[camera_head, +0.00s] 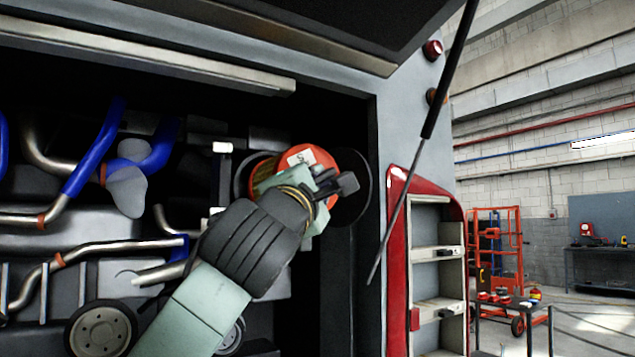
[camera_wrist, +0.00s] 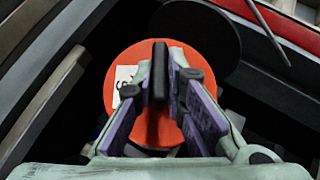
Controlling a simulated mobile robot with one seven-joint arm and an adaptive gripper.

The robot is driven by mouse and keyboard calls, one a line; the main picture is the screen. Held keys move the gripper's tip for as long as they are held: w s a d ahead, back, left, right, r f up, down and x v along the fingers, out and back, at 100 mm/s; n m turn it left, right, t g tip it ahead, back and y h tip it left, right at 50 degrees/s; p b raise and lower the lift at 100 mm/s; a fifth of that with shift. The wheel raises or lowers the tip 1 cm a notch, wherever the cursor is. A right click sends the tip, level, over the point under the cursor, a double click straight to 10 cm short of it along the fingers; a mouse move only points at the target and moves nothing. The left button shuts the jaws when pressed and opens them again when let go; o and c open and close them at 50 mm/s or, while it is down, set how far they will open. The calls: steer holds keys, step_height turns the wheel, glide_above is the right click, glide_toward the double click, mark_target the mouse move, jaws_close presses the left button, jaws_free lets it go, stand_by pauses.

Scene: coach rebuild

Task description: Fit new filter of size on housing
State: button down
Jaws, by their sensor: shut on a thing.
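The filter (camera_head: 318,156) is a round canister with an orange-red end, a yellowish pleated side and a white label marked S. It sits in the engine bay opening, at the bay's right side. My gripper (camera_head: 312,190) is shut on it, and its fingers hide part of it. In the wrist view the filter's orange end (camera_wrist: 135,62) faces me, between and beyond the purple-padded fingers (camera_wrist: 160,105). A dark round plate (camera_head: 356,190) shows behind the filter to the right, and also in the wrist view (camera_wrist: 218,32). I cannot tell whether it is the housing, or whether the filter touches it.
Blue hoses (camera_head: 92,150) and metal pipes fill the bay's left side. A raised hatch (camera_head: 330,22) with a gas strut (camera_head: 420,150) is above and to the right. A red-framed open side locker (camera_head: 398,230) is right of the bay. A workshop table (camera_head: 512,302) stands farther right.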

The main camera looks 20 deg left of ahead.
steer(key=shift+s+a+f+b, duration=0.1)
steer(key=shift+s+a+b, duration=0.05)
steer(key=shift+b, duration=0.25)
steer(key=shift+a, duration=0.1)
stand_by(0.4)
steer(key=shift+w+a+p, duration=0.45)
steer(key=shift+w+a, duration=0.8)
steer(key=shift+a, duration=0.2)
steer(key=shift+w+a, duration=0.1)
steer(key=shift+b, duration=0.35)
steer(key=shift+w+a, duration=0.1)
steer(key=shift+a, duration=0.05)
steer(key=shift+w+a+p, duration=0.6)
steer(key=shift+w+a, duration=0.35)
steer(key=shift+a, duration=0.25)
steer(key=shift+w+a+p, duration=0.55)
steer(key=shift+w+a, duration=0.4)
steer(key=shift+a, duration=0.25)
